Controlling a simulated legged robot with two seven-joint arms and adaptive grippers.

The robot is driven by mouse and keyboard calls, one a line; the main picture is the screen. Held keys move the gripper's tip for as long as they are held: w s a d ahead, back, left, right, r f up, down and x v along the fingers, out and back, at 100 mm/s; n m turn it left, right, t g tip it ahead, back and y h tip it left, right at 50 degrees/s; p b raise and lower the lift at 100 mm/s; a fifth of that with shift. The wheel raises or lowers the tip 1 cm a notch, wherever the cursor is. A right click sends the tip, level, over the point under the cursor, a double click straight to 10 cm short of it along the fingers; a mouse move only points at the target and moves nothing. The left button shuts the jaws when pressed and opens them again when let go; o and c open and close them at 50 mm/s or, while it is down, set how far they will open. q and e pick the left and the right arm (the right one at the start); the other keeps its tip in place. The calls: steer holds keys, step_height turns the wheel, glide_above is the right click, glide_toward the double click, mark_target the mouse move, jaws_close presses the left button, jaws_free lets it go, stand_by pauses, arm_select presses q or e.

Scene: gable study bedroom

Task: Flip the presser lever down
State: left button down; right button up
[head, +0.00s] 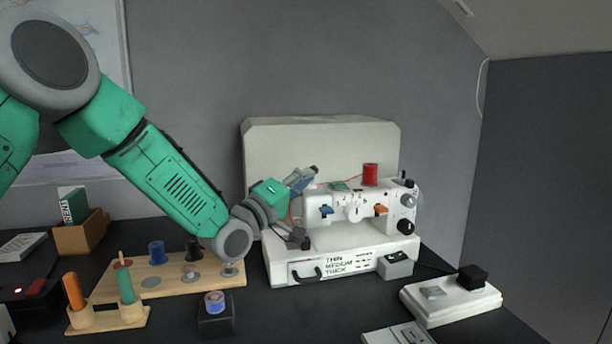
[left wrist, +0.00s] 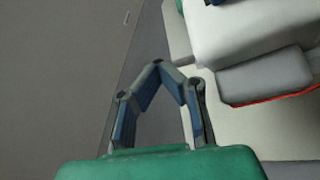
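A white sewing machine (head: 345,237) stands on the dark desk, and its white body (left wrist: 240,32) fills the upper right of the left wrist view. A blue lever (head: 327,210) and an orange lever (head: 381,210) show on its front; I cannot tell which one, if either, is the presser lever. My left gripper (head: 312,171) is at the upper left end of the machine. In the left wrist view its blue-padded fingers (left wrist: 160,66) meet at the tips with nothing visible between them. A short grey stub (left wrist: 185,61) on the machine lies close beside the tips; contact is unclear. My right gripper is out of view.
A red thread spool (head: 370,174) stands on top of the machine. A pale case (head: 262,140) stands behind it. A wooden spool rack (head: 168,285) is at the left, and a white pedal (head: 450,306) at the right.

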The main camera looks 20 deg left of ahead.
arm_select(q)
steer(key=n+g+p, duration=0.1)
steer(key=n+p, duration=0.1)
steer(key=p, duration=0.2)
steer(key=w+a+r+n+g+y+p, duration=0.1)
steer(key=n+p, duration=0.1)
steer(key=p, duration=0.1)
steer(key=w+a+n+g+y+p, duration=0.1)
steer(key=n+p, duration=0.1)
steer(key=p, duration=0.2)
steer(key=shift+r+n+p, duration=0.2)
steer(key=shift+n+p, duration=0.1)
steer(key=shift+w+a+f+n+g+y+p, duration=0.1)
steer(key=shift+w+f+n+g+y+p, duration=0.15)
steer(key=shift+n+g+y+p, duration=0.45)
steer(key=shift+b, duration=0.3)
steer(key=shift+s, duration=0.1)
